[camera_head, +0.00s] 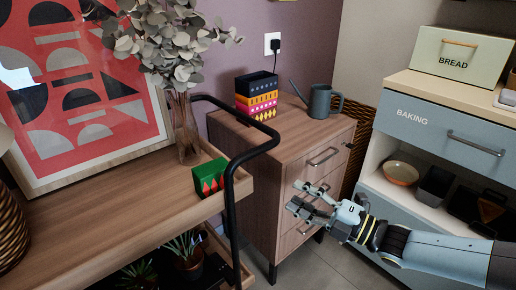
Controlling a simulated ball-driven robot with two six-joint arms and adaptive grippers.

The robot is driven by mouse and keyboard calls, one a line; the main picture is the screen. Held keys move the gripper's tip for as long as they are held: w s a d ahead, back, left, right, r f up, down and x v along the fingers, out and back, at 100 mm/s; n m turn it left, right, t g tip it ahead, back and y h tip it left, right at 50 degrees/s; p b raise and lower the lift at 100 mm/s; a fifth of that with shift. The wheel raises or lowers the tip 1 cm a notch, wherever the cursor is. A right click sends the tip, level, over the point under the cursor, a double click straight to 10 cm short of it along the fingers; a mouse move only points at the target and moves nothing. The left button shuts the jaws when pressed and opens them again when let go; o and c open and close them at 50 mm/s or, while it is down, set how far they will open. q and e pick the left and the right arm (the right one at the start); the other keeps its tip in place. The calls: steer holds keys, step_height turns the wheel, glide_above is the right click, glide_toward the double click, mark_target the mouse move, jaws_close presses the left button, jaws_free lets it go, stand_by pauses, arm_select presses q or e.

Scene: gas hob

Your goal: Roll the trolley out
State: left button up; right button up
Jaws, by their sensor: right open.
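The trolley (120,218) stands at the left, with a wooden top, a lower shelf and a black tubular handle (231,180) at its right end. Only part of it is in view; its wheels cannot be seen. My right gripper (298,198) is open and empty, to the right of the handle and apart from it, in front of the wooden drawer cabinet. My left gripper is not in view.
On the trolley are a glass vase of leaves (184,125), a framed print (75,90) and a green box (209,177); potted plants sit below. The drawer cabinet (262,165) stands close behind the handle. Grey floor (325,262) shows free in front of the cabinet.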

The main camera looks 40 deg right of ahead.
mark_target(259, 151)
step_height(259, 151, up, 7)
steer(key=w+n+y, duration=0.2)
steer(key=n+y, duration=0.1)
steer(key=x, duration=0.9)
steer(key=shift+w+d+f, duration=0.15)
steer(key=shift+w, duration=0.35)
steer(key=shift+c, duration=0.4)
jaws_close()
